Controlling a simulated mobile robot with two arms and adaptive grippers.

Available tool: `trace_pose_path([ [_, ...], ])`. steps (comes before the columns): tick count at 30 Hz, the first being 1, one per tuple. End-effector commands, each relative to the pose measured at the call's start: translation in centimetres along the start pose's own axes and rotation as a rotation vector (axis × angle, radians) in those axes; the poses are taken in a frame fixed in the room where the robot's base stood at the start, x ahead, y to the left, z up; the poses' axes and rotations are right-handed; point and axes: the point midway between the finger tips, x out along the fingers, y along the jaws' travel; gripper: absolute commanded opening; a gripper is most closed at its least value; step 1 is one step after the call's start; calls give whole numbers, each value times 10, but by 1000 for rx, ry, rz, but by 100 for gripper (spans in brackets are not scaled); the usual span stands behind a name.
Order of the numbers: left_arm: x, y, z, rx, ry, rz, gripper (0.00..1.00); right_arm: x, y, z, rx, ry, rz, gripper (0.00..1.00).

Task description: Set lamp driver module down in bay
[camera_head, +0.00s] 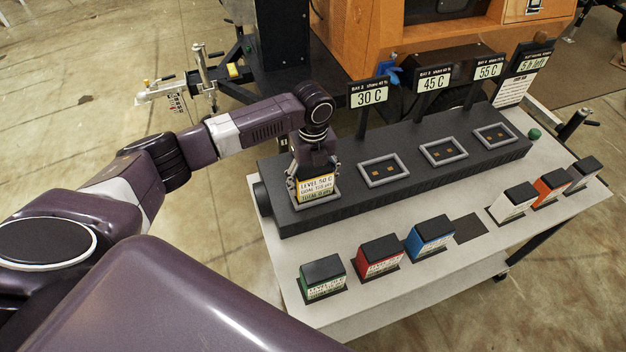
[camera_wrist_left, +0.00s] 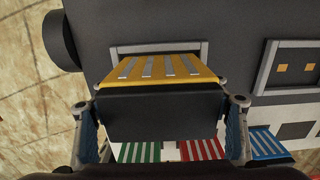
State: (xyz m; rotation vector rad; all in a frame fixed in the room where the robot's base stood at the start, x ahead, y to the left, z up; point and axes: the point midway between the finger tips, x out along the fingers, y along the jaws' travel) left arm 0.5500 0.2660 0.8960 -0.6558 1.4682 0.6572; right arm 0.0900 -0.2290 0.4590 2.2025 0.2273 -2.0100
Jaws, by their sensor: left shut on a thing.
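My left gripper (camera_head: 314,172) is shut on a yellow lamp driver module (camera_head: 316,187) with a label reading about "LEVEL 50 C". The module is at the leftmost bay of the black bay unit (camera_head: 400,195), whose grey frame (camera_head: 325,203) shows around its lower part. In the left wrist view the fingers (camera_wrist_left: 165,125) grip the black cap of the yellow module (camera_wrist_left: 160,69), with the bay frame just beyond it. I cannot tell whether it touches the bay floor. Three other bays, such as one with a grey frame (camera_head: 382,181), are empty. My right gripper is not in view.
Green (camera_head: 322,284), red (camera_head: 380,260) and blue (camera_head: 430,241) modules stand along the table's front. White (camera_head: 513,206), orange (camera_head: 550,191) and grey (camera_head: 583,175) modules stand farther right. A dark empty pad (camera_head: 469,229) lies between. Signs reading 30 C (camera_head: 369,97), 45 C and 55 C rise behind the bays.

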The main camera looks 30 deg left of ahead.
Motion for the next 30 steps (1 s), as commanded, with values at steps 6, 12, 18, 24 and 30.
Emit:
trace_pose_path([
  [6, 1, -1, 0, -1, 0, -3, 25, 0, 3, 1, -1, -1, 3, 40],
  [12, 2, 0, 0, 0, 0, 0, 86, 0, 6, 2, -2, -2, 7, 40],
  [18, 2, 0, 0, -1, 0, 0, 86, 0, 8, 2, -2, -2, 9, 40],
  [24, -9, -1, 1, -1, -1, -4, 86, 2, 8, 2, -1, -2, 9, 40],
  [30, -48, -2, 2, 0, -2, -6, 86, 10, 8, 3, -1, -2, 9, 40],
])
